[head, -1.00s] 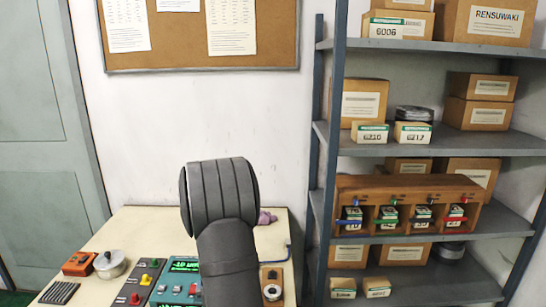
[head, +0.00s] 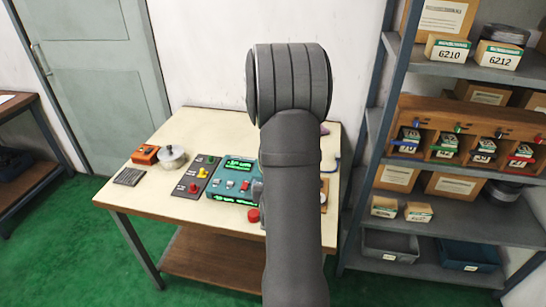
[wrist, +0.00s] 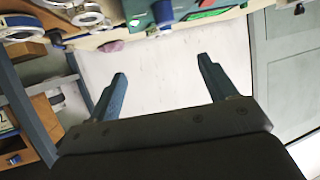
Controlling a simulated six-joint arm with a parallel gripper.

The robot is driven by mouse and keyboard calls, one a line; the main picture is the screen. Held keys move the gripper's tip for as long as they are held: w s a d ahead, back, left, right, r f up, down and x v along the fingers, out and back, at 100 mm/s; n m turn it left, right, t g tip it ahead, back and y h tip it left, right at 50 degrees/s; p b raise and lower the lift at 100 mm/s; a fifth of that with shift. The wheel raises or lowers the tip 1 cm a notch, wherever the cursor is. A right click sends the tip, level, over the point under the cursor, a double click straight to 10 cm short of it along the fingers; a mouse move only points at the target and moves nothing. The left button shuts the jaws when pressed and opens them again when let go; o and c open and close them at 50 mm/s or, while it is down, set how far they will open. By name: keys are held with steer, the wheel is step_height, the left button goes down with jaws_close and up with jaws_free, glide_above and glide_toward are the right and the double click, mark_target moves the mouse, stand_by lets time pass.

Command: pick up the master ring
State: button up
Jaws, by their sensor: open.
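My gripper (wrist: 162,68) is open and empty in the wrist view, its two blue fingers apart with pale wall behind them. Silver ring-shaped parts show at the top left of the wrist view, one at the left edge (wrist: 20,24) and another (wrist: 86,18) to its right. I cannot tell which, if any, is the master ring. They are beyond the fingers and off to the left, not touching them. In the head view my arm hides the gripper and most of the right part of the table (head: 215,125).
A control box (head: 237,185) with a green display, a switch panel (head: 198,174), a round metal pot (head: 171,158) and an orange device (head: 145,154) stand on the table. Shelving (head: 450,165) with boxes is on the right. Green floor (head: 70,240) is open at left.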

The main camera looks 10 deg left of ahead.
steer(key=w+a, duration=0.1)
steer(key=w+g, duration=0.1)
steer(key=w, duration=0.1)
steer(key=w+a+g, duration=0.1)
steer(key=w, duration=0.1)
steer(key=shift+a+r, duration=0.3)
steer(key=shift+a, duration=0.05)
steer(key=w+a+r+m+g+h, duration=0.1)
steer(key=w+r+g+h, duration=0.15)
steer(key=r, duration=0.25)
steer(key=w+a+r+m+g+h, duration=0.1)
steer(key=w+r+g, duration=0.25)
steer(key=r, duration=0.25)
steer(key=x, duration=0.8)
steer(key=s+x, duration=0.1)
steer(key=x, duration=0.2)
steer(key=shift+w+d+f, duration=0.1)
steer(key=shift+w+f, duration=0.05)
steer(key=shift+f, duration=0.45)
steer(key=x, duration=0.4)
steer(key=shift+s+d+f, duration=0.2)
steer(key=shift+s+f, duration=0.15)
steer(key=shift+f, duration=0.05)
steer(key=shift+w+f, duration=0.2)
steer(key=shift+f, duration=0.15)
steer(key=shift+c, duration=0.4)
